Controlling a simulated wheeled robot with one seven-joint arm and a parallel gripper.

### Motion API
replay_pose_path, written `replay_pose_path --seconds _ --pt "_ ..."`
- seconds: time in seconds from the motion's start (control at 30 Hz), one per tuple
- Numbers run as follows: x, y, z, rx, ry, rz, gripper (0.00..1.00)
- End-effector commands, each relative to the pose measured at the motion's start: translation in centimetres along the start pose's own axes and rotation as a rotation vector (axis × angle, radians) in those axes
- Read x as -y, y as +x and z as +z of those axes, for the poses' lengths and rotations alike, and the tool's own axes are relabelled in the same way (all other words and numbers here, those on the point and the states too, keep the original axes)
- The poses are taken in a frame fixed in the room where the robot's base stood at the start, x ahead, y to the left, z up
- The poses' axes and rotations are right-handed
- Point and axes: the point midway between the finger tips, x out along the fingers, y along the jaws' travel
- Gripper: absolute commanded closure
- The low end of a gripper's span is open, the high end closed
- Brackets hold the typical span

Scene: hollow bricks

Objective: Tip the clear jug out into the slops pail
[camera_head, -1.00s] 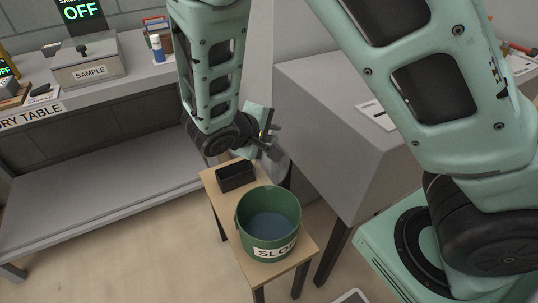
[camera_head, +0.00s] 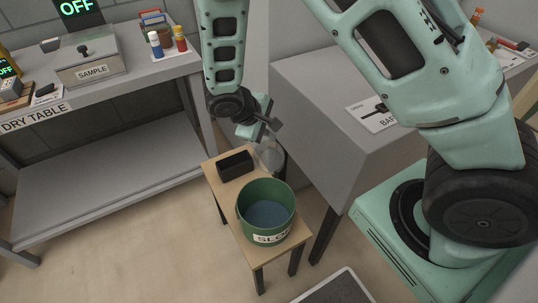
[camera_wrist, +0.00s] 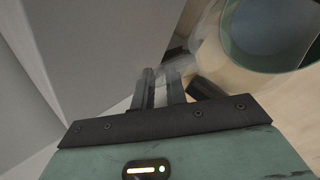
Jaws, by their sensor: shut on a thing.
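The clear jug (camera_head: 270,157) hangs from my gripper (camera_head: 268,127), just beyond the pail and above the far end of the small wooden stand. My gripper is shut on it. In the wrist view the jug (camera_wrist: 184,48) is a faint see-through shape past my fingertips (camera_wrist: 160,84), beside the pail. I cannot tell its exact tilt or whether it holds liquid. The green slops pail (camera_head: 259,223) stands upright on the stand with blue-grey liquid inside. The pail's rim also shows in the wrist view (camera_wrist: 228,45).
A black open box (camera_head: 235,167) sits on the stand (camera_head: 224,206) behind the pail. A grey counter block (camera_head: 325,120) rises close on the right. The dry table (camera_head: 130,83) on the left carries a SAMPLE box (camera_head: 90,72) and bottles (camera_head: 166,42).

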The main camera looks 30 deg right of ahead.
Motion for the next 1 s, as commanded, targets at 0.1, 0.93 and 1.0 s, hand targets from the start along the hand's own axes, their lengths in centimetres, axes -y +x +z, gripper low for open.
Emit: replay_pose_path --seconds 0.1,0.93,1.0 --pt "-0.4 -0.1 0.1 0.012 -0.015 -0.042 1.0" --pt "-0.1 0.9 -0.3 0.062 -0.115 -0.288 1.0" --pt "0.0 1.0 -0.3 0.067 -0.127 -0.319 1.0"
